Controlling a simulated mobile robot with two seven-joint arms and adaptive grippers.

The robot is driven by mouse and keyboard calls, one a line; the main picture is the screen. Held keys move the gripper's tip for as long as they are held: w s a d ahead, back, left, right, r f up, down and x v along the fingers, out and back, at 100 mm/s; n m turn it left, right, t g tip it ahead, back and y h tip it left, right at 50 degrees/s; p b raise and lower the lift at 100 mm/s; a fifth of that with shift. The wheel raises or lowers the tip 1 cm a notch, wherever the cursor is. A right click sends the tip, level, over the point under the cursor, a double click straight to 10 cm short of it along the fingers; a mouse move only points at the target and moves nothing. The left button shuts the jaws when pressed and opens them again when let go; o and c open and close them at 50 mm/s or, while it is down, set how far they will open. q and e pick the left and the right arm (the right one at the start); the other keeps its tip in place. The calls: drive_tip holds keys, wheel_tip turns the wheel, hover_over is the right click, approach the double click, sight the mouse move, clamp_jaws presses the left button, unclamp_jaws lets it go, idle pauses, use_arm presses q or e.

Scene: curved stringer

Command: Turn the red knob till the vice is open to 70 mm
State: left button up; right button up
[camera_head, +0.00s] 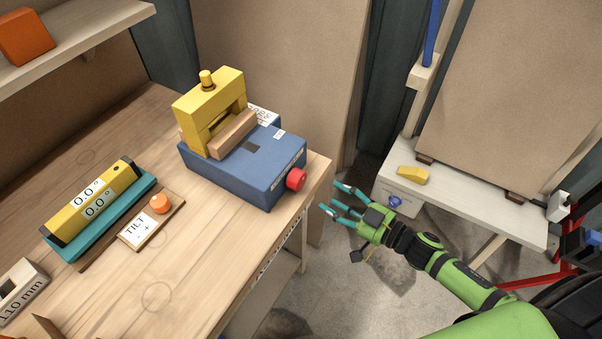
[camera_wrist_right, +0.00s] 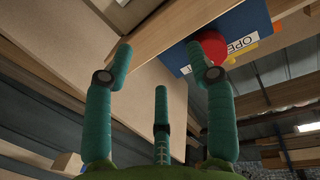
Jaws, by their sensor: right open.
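The vice (camera_head: 228,172) is a blue box at the right end of the wooden bench, with a yellow frame (camera_head: 190,106) and a wooden jaw (camera_head: 234,133) on top. Its red knob (camera_head: 296,180) sticks out of the right side face. My right gripper (camera_head: 331,197), with teal fingers, is open and empty just right of the knob, apart from it in the head view. In the right wrist view the knob (camera_wrist_right: 213,46) lies beyond the right finger, which partly covers it, beside a label reading "OPE". I cannot read the vice's opening. My left gripper is out of view.
A yellow level (camera_head: 98,200) in a teal holder, a tilt plate with an orange knob (camera_head: 160,204) and a 110 mm block (camera_head: 20,290) sit on the bench. A white side table (camera_head: 470,205) stands at the right. Open floor lies between.

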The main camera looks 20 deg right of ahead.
sight(302, 181)
drive_tip(key=a+r+n+y, duration=0.1)
drive_tip(key=a+r+y, duration=0.2)
drive_tip(key=r, duration=0.3)
drive_tip(key=shift+g, duration=0.4)
drive_tip(key=x, duration=0.2)
drive_tip(key=p+x, duration=0.1)
drive_tip(key=x, duration=0.1)
drive_tip(key=p+x, duration=0.1)
drive_tip(key=x, duration=0.1)
drive_tip(key=shift+s+a+f, duration=0.1)
drive_tip(key=shift+a+f, duration=0.15)
drive_tip(key=shift+f, duration=0.15)
drive_tip(key=c, duration=0.9)
